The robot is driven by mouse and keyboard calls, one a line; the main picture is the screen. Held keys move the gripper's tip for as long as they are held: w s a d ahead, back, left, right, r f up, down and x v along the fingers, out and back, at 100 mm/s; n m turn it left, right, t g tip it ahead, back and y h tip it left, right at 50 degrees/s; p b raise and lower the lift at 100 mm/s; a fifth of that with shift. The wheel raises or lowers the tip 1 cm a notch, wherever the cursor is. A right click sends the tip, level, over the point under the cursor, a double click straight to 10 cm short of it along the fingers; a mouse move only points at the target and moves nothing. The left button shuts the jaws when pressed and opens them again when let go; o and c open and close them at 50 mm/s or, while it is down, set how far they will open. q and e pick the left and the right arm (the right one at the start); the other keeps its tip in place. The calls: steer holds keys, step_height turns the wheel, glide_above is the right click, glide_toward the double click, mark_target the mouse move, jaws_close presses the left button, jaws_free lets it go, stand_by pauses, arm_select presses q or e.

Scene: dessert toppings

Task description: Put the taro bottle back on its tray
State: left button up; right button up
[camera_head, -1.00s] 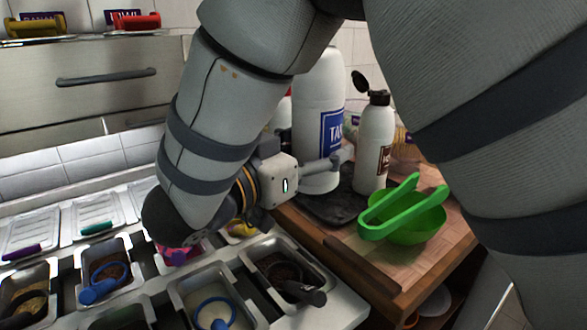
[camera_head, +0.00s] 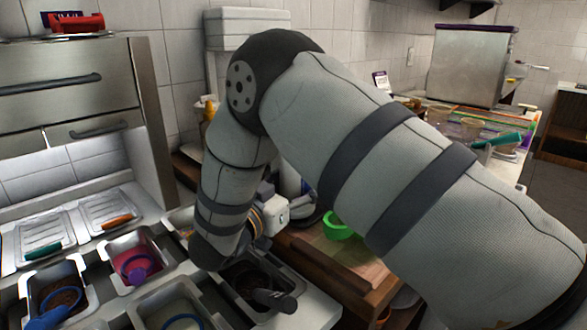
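The taro bottle is almost fully hidden behind my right arm. A white strip with a bit of blue (camera_head: 291,180), probably part of it, shows beside the arm. My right gripper (camera_head: 300,214) is low beside that strip, with its pale wrist housing in view. Its fingertips are too small and covered to read, so I cannot tell whether it holds the bottle. The bottle's tray cannot be made out clearly behind the gripper and arm. My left gripper is not in view.
A green bowl (camera_head: 338,226) sits on the wooden counter (camera_head: 340,257), partly behind my arm. Topping bins, including one with dark contents (camera_head: 252,281), lie in front at the left.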

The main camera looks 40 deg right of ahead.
steer(key=shift+r, duration=0.3)
steer(key=shift+f, duration=0.15)
steer(key=o, duration=1.2)
steer(key=shift+a+f, duration=0.1)
steer(key=shift+c, duration=0.2)
steer(key=shift+s+a, duration=0.1)
steer(key=shift+a, duration=0.15)
steer(key=v, duration=1.1)
steer(key=shift+a+p, duration=0.25)
steer(key=shift+p, duration=0.2)
